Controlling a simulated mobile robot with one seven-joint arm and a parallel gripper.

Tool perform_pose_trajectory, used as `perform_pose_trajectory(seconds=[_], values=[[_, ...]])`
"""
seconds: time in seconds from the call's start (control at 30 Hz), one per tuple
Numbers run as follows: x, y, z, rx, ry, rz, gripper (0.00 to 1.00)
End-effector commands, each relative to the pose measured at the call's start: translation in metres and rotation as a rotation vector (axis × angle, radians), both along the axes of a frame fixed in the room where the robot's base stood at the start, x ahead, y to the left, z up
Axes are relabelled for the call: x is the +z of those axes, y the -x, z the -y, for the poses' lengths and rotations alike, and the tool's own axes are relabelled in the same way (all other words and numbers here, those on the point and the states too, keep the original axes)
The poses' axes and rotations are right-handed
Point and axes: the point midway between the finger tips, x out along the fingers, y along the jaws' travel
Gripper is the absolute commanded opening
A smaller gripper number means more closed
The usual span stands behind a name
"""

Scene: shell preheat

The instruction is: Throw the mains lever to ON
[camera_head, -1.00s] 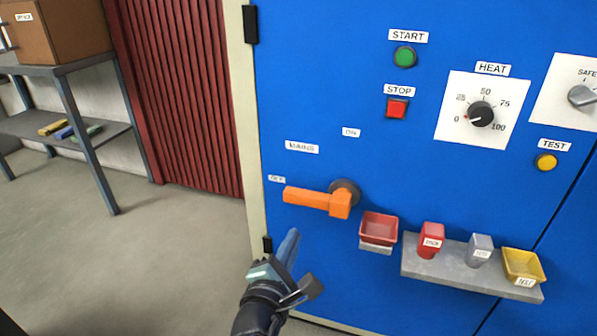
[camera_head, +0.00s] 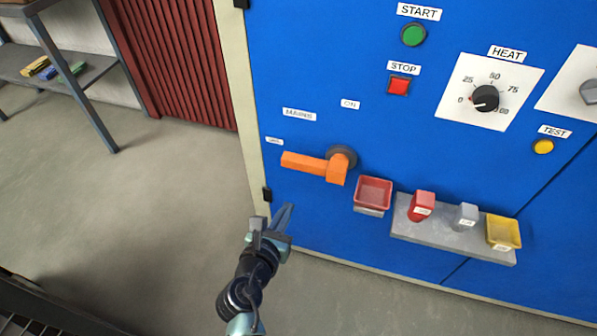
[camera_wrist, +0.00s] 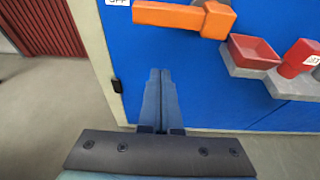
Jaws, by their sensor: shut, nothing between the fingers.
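The orange mains lever (camera_head: 306,163) lies level on the blue panel, its handle pointing left toward the small label (camera_head: 274,141) and its round dark pivot (camera_head: 342,157) at the right end. The ON label (camera_head: 350,104) sits above the pivot. In the wrist view the lever (camera_wrist: 180,16) crosses the top, beyond the fingertips. My gripper (camera_head: 286,210) is below the lever and apart from it, shut and empty. In the wrist view my gripper (camera_wrist: 160,75) shows its two blue fingers together, pointing up toward the lever.
A red bin (camera_head: 373,192) hangs just right of the lever. A grey shelf (camera_head: 440,235) beyond it holds a red block, a grey block and a yellow bin. The START button (camera_head: 413,34), STOP button (camera_head: 398,86) and HEAT dial (camera_head: 485,98) are higher. Open floor lies left.

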Motion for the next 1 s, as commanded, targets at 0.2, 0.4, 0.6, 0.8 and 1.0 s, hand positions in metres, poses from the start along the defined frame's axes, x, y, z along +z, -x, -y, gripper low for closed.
perform_pose_trajectory(seconds=[0.2, 0.4, 0.6, 0.8, 1.0], values=[[-0.004, -0.01, 0.003, -0.002, -0.002, 0.003, 0.0], [-0.018, -0.044, 0.014, -0.003, -0.004, 0.005, 0.0], [-0.033, -0.081, 0.026, -0.003, -0.004, 0.004, 0.0], [-0.008, -0.091, 0.029, -0.001, -0.005, 0.005, 0.0], [0.006, -0.09, 0.029, -0.001, -0.003, 0.003, 0.0]])
